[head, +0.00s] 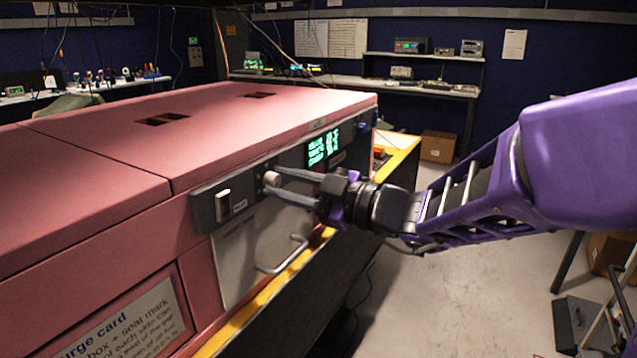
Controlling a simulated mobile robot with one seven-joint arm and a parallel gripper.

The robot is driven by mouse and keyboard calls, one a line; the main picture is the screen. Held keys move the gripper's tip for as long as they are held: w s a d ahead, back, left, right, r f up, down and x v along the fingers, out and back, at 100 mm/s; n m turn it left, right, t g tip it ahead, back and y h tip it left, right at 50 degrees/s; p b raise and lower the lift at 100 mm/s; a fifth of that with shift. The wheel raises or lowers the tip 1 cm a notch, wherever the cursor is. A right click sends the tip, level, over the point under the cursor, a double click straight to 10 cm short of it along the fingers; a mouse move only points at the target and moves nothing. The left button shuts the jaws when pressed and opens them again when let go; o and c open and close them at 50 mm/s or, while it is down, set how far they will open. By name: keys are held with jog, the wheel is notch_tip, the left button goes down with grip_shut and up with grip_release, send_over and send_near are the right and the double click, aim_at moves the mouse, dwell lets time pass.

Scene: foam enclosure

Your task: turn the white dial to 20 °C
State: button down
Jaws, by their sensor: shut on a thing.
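The white dial (271,178) sits on the dark control strip on the front of the pink foam enclosure (110,170). My gripper (280,184) reaches in from the right, with its two grey fingers shut on the dial. The fingers cover part of the dial, and its pointer and scale cannot be made out. A green-lit display (323,147) is on the same strip, to the right of the dial. Its digits are too small and blurred to read.
A white rocker switch (223,206) is on the strip left of the dial. A metal handle (283,257) sticks out from the panel below my gripper. A yellow ledge (262,297) runs along the enclosure's front.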

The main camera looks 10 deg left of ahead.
jog(key=c, duration=0.6)
grip_release()
jog(key=shift+v, duration=3.8)
jog(key=shift+r, duration=0.1)
